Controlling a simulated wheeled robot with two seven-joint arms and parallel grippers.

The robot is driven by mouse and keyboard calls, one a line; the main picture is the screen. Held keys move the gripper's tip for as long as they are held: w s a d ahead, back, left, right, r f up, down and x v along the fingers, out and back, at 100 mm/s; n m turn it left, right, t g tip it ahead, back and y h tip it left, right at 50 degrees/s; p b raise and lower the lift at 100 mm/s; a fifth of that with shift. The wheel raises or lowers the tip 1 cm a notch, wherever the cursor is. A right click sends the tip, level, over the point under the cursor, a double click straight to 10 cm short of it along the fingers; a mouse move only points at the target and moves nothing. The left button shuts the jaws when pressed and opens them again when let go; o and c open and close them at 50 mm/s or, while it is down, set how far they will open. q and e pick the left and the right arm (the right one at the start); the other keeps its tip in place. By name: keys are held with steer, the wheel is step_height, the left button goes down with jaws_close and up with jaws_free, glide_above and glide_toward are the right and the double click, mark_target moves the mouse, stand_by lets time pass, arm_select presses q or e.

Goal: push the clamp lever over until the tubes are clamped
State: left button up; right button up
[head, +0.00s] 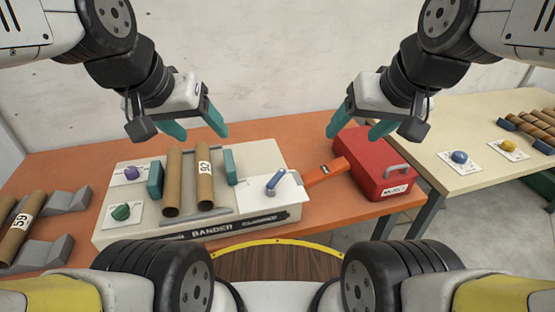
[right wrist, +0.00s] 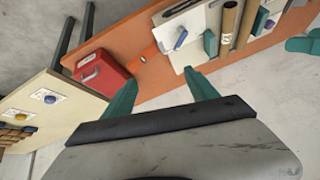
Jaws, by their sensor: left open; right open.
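The bander machine (head: 245,224) stands on the orange table with two brown cardboard tubes lying side by side, a left tube (head: 173,185) and a right tube (head: 204,190) labelled. A teal pad (head: 155,180) is close beside the left tube; another teal pad (head: 229,167) stands apart from the right tube. A small blue-grey lever (head: 276,180) tilts on a white plate at the machine's right; it also shows in the right wrist view (right wrist: 181,39). My left gripper (head: 201,136) is open and empty above the tubes. My right gripper (head: 352,137) is open and empty above the red box.
An orange bar (head: 325,173) sticks out between machine and red box (head: 371,160). Purple (head: 131,172) and green (head: 121,211) knobs sit left of the tubes. Grey cradles (head: 68,200) hold another tube at far left. A side table (head: 470,178) carries knobs and tubes.

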steer(key=c, duration=0.3)
steer(key=shift+w+a, duration=0.1)
steer(key=shift+w, duration=0.2)
steer(key=c, duration=0.3)
steer(key=m+g+h, duration=0.2)
steer(key=m+g, duration=0.4)
steer(key=m, duration=0.1)
glide_above(280, 172)
step_height(280, 172, down, 18)
steer(key=shift+f, duration=0.2)
step_height(280, 172, down, 7)
steer(key=shift+f, duration=0.1)
jaws_close()
